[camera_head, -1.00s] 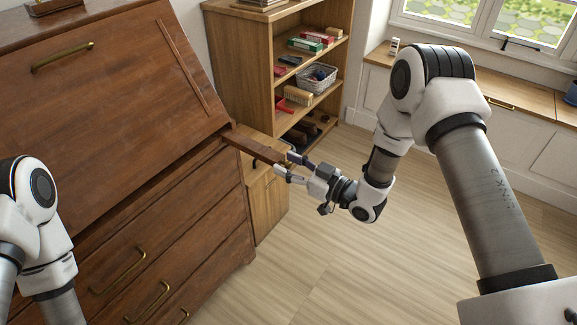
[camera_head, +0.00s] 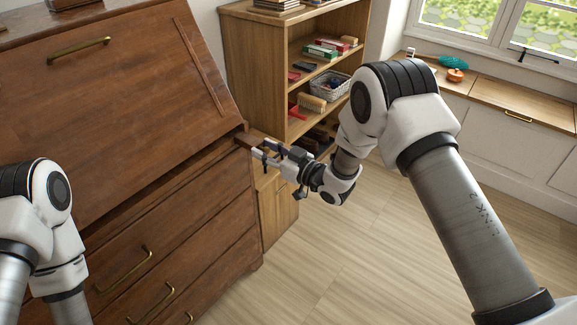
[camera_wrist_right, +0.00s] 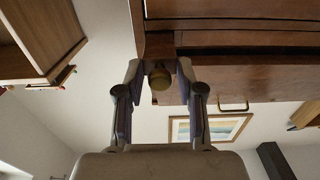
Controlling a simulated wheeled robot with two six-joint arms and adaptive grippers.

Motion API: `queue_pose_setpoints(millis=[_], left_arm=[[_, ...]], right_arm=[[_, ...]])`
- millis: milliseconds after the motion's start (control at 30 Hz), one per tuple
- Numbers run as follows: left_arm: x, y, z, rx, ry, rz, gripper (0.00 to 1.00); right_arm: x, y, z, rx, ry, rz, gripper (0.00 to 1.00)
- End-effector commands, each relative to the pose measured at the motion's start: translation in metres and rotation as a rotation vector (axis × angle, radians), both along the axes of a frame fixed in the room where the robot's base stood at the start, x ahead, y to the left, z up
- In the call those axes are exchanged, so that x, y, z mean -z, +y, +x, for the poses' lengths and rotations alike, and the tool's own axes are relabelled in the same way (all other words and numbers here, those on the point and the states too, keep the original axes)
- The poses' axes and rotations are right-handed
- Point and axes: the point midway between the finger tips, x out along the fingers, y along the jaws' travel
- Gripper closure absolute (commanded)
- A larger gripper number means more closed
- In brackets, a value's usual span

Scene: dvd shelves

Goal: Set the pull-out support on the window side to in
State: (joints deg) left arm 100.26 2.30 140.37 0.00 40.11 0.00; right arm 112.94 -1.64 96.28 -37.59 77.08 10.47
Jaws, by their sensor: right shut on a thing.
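The window-side pull-out support (camera_head: 249,138) is a dark wooden bar at the right front corner of the brown bureau (camera_head: 120,85), just below the slanted flap. A short length of it still shows in front of the bureau. In the right wrist view its end (camera_wrist_right: 159,44) and round brass knob (camera_wrist_right: 160,77) lie between the fingers. My right gripper (camera_head: 262,153) is shut on the support's outer end. The slanted flap (camera_head: 140,110) is up. My left arm shows at the left, but its gripper is outside the view.
A wooden shelf unit (camera_head: 252,70) with boxes, a wire basket (camera_head: 330,86) and brushes stands just behind the bureau's right side. The floor (camera_head: 350,255) is clear in the middle.

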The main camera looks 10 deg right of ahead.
Motion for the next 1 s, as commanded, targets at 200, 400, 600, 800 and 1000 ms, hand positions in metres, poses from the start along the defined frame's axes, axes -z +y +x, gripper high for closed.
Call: queue_pose_setpoints(millis=[200, 400, 600, 800, 1000], left_arm=[[0.007, 0.0, 0.0, 0.0, 0.0, 0.0, 0.54], [0.006, 0.0, 0.0, 0.0, 0.0, 0.0, 0.54], [0.006, 0.0, 0.0, 0.0, 0.0, 0.0, 0.54], [0.006, 0.0, 0.0, 0.0, 0.0, 0.0, 0.54], [0.006, 0.0, 0.0, 0.0, 0.0, 0.0, 0.54]], right_arm=[[0.001, 0.018, 0.022, 0.001, 0.002, 0.001, 1.0], [0.001, 0.018, 0.022, 0.002, 0.004, 0.002, 1.0], [0.001, 0.018, 0.022, 0.002, 0.003, 0.001, 0.54], [0.0, 0.018, 0.022, 0.001, 0.003, 0.002, 0.54], [0.0, 0.004, 0.007, 0.004, 0.005, 0.001, 0.54]])
